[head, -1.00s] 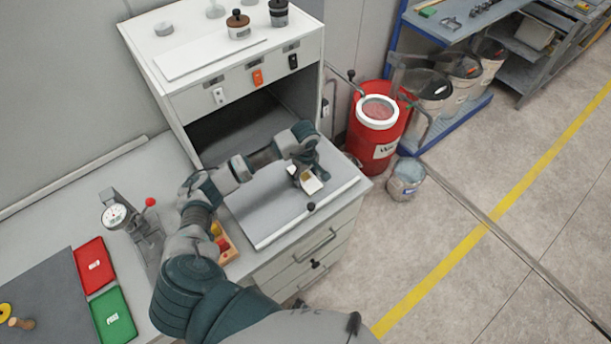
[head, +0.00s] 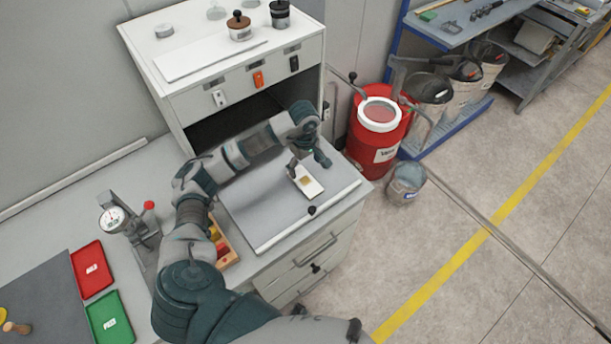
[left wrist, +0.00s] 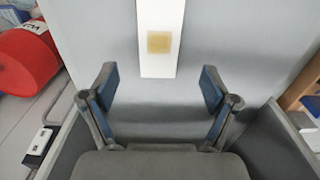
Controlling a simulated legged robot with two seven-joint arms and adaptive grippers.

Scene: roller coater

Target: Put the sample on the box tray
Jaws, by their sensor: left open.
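The sample, a white card with a tan square on it (head: 308,186), lies flat on the pulled-out grey tray (head: 268,217) of the white box. It also shows in the left wrist view (left wrist: 161,15), reaching past the top edge. My left gripper (head: 309,166) is just behind the sample's near-box end, over the tray. In the left wrist view my left gripper (left wrist: 158,88) is open, with nothing between its blue-padded fingers. The fingers are apart from the card. My right gripper is not in view.
The white box (head: 205,75) has an open dark front and jars on top. A dial gauge stand (head: 112,218), a red tray (head: 92,268) and a green tray (head: 109,318) are on the left bench. A red bin (head: 380,130) and a bucket (head: 406,184) stand at the right.

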